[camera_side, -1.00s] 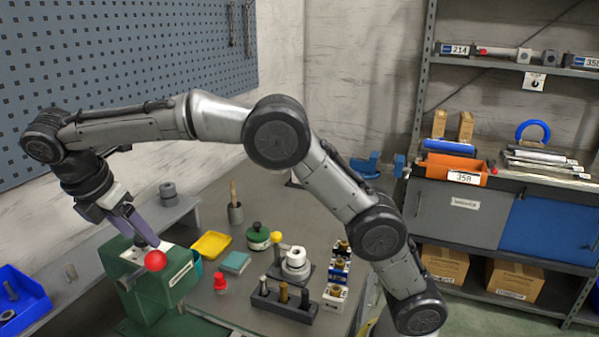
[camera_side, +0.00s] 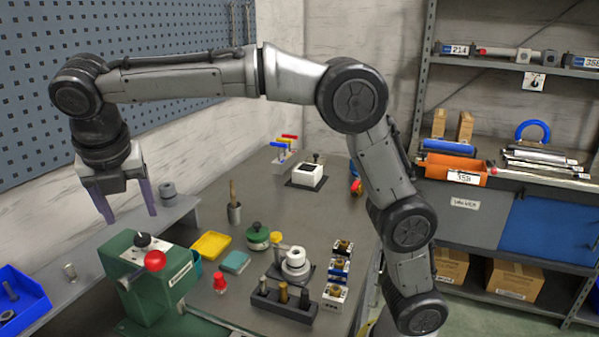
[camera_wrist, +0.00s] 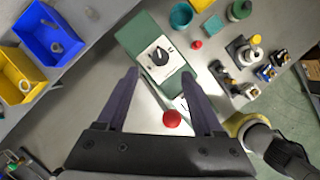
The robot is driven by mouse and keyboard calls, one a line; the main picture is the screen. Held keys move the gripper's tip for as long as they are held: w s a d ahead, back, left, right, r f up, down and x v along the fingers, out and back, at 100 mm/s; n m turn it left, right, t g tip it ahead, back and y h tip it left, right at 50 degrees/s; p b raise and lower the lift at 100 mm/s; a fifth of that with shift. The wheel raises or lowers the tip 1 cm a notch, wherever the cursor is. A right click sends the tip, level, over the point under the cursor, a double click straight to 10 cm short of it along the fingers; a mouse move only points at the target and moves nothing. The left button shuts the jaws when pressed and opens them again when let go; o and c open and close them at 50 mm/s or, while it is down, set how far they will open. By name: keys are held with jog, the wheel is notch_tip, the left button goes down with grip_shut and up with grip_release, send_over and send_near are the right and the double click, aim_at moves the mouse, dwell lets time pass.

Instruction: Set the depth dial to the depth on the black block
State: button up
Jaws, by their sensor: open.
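The depth dial (camera_side: 143,240) is a black knob on a white plate on top of the green machine (camera_side: 125,262). In the wrist view the dial (camera_wrist: 160,55) shows from above, with marks too small to read. My gripper (camera_side: 131,218) is open and empty, raised above the machine and apart from the dial. In the wrist view its fingers (camera_wrist: 159,74) point toward the machine, with the dial just beyond the tips. A black block (camera_side: 342,250) with a brass top seems to stand at the back of a row with a blue and a white one; its marking is unreadable.
A red ball handle (camera_side: 155,261) sticks out beside the dial. A dark rack (camera_side: 283,304) with several pegs, a yellow tray (camera_side: 211,245) and a red piece (camera_side: 220,283) stand right of the machine. Blue (camera_wrist: 50,35) and yellow (camera_wrist: 18,75) bins lie left.

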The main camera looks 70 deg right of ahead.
jog(key=d+v, duration=0.1)
jog(key=v, duration=0.6)
jog(key=s+d+r+m, duration=0.2)
jog(key=s+d+r, duration=0.3)
jog(key=d, duration=0.3)
jog(key=s+d+f+m, duration=0.2)
jog(key=s+d+m, duration=0.1)
jog(key=s, duration=0.2)
jog(key=s+d+f+m+t+y, duration=0.1)
jog(key=s+d+f+m, duration=0.1)
jog(key=s+f+m, duration=0.1)
jog(key=s+d+f+m, duration=0.3)
jog(key=s+m, duration=0.2)
jog(key=s, duration=0.2)
jog(key=shift+s+d+y, duration=0.3)
jog(key=shift+s+y, duration=0.1)
jog(key=shift+f, duration=0.15)
